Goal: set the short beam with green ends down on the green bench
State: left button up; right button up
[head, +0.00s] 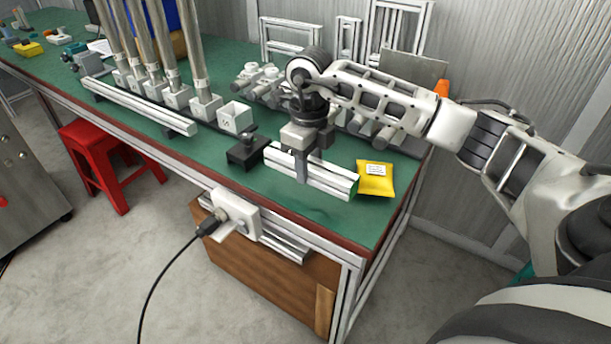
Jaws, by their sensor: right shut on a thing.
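The short beam (330,179) is a silvery profile, and some green shows at its right end. My right gripper (302,170) comes down from above and is shut on the beam left of its middle; the fingers cover part of its side. The beam lies level over the front right part of the green bench (225,177), close above or on its top; I cannot tell whether it touches. Its left end is close to a dark block on the bench. My left gripper is not in view.
A yellow packet (375,179) lies right of the beam. A longer beam (140,107) and several upright tubes are farther left. Grey cylindrical parts lie behind. The front strip is clear.

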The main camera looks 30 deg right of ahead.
aim_at(306, 190)
jog(key=shift+w+d+f, duration=0.15)
jog(key=shift+w+f, duration=0.55)
jog(key=shift+f, duration=0.15)
jog(key=shift+w+f, duration=0.1)
jog(key=shift+f, duration=1.45)
jog(key=shift+f, duration=0.15)
jog(key=o, duration=1.2)
